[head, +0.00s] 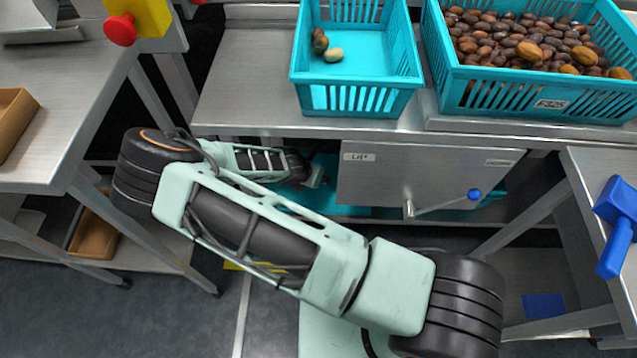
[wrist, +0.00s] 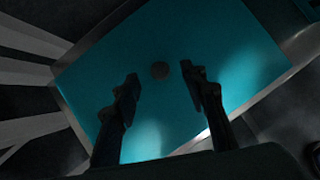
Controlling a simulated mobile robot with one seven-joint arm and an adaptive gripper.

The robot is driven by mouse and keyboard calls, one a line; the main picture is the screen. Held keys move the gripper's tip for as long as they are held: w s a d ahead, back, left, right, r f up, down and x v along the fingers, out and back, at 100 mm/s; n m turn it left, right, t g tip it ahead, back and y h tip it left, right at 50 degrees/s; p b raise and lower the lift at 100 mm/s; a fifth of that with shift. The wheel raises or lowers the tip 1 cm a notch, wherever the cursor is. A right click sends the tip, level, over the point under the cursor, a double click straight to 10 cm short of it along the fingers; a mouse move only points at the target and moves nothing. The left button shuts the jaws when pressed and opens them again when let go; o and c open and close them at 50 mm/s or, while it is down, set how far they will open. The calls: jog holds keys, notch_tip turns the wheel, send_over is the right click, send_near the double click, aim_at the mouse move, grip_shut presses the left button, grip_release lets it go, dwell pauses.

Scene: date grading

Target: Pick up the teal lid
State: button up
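In the head view, teal (head: 345,211) shows under the steel table, partly hidden by my arm and the cabinet door. In the head view the fingers are hard to make out in the shade below the table edge.
A metal door (head: 430,180) with a blue-knobbed lever (head: 473,195) stands right of my gripper. Above, a teal crate (head: 362,98) holds a few dates and a fuller crate (head: 545,97) holds many. Steel side tables stand left (head: 75,90) and right (head: 600,165).

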jog(key=b+x, duration=0.1)
jog(key=x, duration=0.2)
jog(key=shift+f+b, duration=0.25)
jog(key=shift+b, duration=0.15)
jog(key=shift+r, duration=0.1)
grip_shut()
